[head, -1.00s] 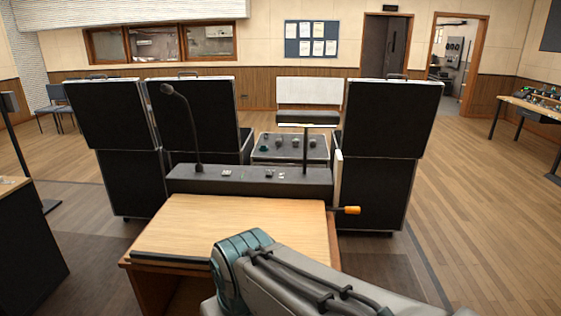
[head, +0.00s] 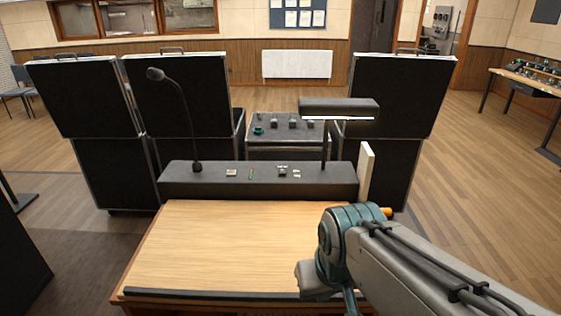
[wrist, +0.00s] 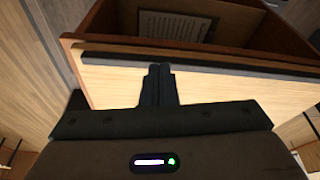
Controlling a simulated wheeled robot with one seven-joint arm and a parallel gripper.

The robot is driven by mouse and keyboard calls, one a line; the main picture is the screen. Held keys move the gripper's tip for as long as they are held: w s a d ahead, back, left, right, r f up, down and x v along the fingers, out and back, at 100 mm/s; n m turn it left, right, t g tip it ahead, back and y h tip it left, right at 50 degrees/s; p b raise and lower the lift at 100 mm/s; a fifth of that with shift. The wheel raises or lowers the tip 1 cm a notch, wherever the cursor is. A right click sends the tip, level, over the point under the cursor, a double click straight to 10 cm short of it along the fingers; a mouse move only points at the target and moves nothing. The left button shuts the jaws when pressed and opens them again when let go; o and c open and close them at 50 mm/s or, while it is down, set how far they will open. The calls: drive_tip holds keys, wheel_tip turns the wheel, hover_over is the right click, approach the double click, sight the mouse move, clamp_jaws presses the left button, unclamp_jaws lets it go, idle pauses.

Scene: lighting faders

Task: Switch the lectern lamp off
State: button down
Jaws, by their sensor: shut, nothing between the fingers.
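The lectern lamp (head: 338,107) is a dark bar on a thin stem at the right of the lectern's console (head: 210,178). A bright strip under its bar shows it lit. Small pale switches (head: 290,170) and another small control (head: 231,173) sit on the console; their labels are too small to read. The lectern's wooden top (head: 230,240) is bare. My gripper (wrist: 158,72) is shut and empty in the wrist view, by the dark front edge of the lectern top (wrist: 250,90). In the head view my arm covers the right front corner, and the fingers are not visible.
A gooseneck microphone (head: 180,105) rises from the console's left. A pale upright panel (head: 365,172) stands at its right end, with an orange handle (head: 387,211) partly behind my arm. Black cases (head: 400,95) stand beyond. In the wrist view, a paper (wrist: 175,25) lies in the lectern's open compartment.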

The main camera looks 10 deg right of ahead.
drive_tip(key=shift+w, duration=0.1)
drive_tip(key=m+t+h+b, duration=0.15)
drive_tip(key=t+b, duration=0.25)
drive_tip(key=b, duration=0.6)
approach(284, 170)
drive_tip(key=s+r, duration=0.3)
drive_tip(key=s, duration=0.1)
drive_tip(key=shift+w+a+r+m, duration=0.15)
drive_tip(key=shift+w+a+m, duration=0.3)
drive_tip(key=shift+w, duration=0.15)
drive_tip(key=x, duration=1)
drive_tip(key=shift+w, duration=0.1)
drive_tip(key=shift+d, duration=0.1)
